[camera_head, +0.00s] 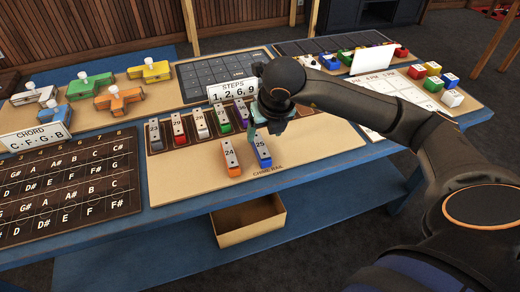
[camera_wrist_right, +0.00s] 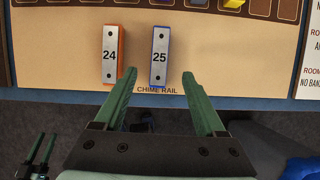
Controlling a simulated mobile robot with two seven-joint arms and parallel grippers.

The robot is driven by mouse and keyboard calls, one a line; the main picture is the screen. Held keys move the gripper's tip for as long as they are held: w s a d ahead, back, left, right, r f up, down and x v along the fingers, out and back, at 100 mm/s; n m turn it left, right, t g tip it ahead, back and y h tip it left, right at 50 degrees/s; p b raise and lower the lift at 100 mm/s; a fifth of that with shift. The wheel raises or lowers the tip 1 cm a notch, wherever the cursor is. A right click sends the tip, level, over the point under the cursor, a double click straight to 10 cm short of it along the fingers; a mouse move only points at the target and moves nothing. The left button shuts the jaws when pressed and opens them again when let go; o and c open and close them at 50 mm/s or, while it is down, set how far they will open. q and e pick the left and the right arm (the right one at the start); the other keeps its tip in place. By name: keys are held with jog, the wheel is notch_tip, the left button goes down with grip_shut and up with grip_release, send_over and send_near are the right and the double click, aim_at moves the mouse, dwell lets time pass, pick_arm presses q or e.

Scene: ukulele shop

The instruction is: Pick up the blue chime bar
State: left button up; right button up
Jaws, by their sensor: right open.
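The blue chime bar (camera_head: 262,150), marked 25, lies on the tan chime rail board (camera_head: 180,188), beside the orange bar (camera_head: 231,157) marked 24. In the right wrist view the blue bar (camera_wrist_right: 160,57) has a silver top and blue sides. My right gripper (camera_head: 264,127) is over the blue bar's far end in the head view. In the wrist view its open fingers (camera_wrist_right: 159,75) stand either side of the bar's near end, empty. Their height above the board is hard to tell. My left gripper (camera_wrist_right: 43,150) shows at the wrist view's lower left, fingers apart and empty.
A row of slots with coloured bars (camera_head: 178,124) lies behind the two bars. A STEPS card (camera_head: 233,90) stands behind the row. An open cardboard box (camera_head: 248,218) is below the table edge. The board left of the orange bar is clear.

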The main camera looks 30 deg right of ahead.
aim_at(261, 146)
jog(key=x, duration=0.8)
jog(key=shift+r, duration=0.1)
jog(key=shift+f, duration=0.25)
dwell(0.5)
grip_shut()
dwell(0.7)
